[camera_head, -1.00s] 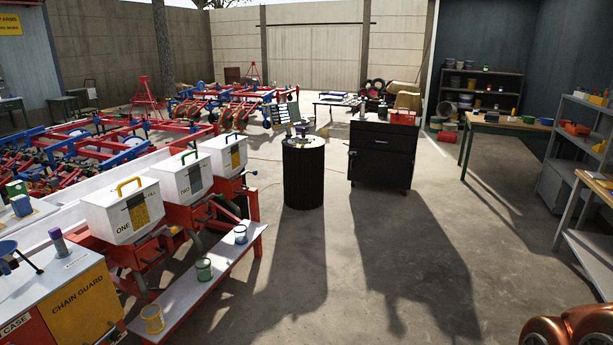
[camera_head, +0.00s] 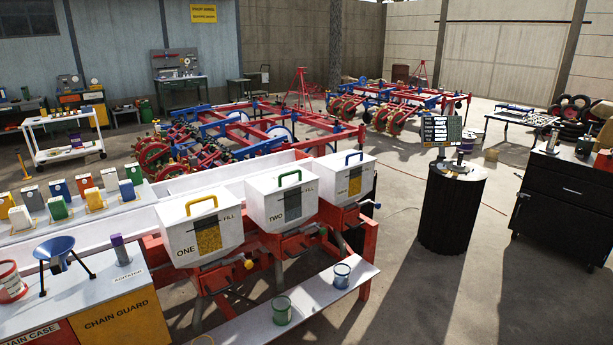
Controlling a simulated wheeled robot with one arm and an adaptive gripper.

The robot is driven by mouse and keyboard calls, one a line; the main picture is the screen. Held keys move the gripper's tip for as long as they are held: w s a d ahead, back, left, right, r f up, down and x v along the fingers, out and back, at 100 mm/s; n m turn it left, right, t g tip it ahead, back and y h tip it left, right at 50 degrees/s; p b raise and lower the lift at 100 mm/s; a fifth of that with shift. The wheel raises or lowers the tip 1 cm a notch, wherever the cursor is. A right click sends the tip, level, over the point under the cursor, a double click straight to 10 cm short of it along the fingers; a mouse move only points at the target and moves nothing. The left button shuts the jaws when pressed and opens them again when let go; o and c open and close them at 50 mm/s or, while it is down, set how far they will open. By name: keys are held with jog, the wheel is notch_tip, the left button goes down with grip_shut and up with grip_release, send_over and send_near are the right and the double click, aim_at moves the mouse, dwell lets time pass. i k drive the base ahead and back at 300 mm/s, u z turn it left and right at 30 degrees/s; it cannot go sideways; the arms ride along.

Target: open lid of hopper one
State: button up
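Hopper one (camera_head: 185,245) is a white box marked ONE and FILL, with a dark and yellow window on its front. Its white lid (camera_head: 190,215) lies shut on top and carries a yellow handle (camera_head: 201,200). Hopper two (camera_head: 270,213), with a green handle, stands to its right. A third hopper (camera_head: 352,182), with a blue handle, stands beyond that. All three lids look shut. My gripper is not in view.
A plank (camera_head: 305,301) in front of the hoppers bears a green can (camera_head: 282,310) and a blue-and-white can (camera_head: 342,275). A chain guard cabinet (camera_head: 118,313) stands at left, with a blue funnel (camera_head: 55,250) on top. Open floor lies right, before a black drum (camera_head: 450,215).

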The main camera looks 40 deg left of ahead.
aim_at(179, 209)
jog(key=i, duration=0.2)
jog(key=u, duration=3.05)
jog(key=i, duration=2.75)
jog(key=z, duration=1.1)
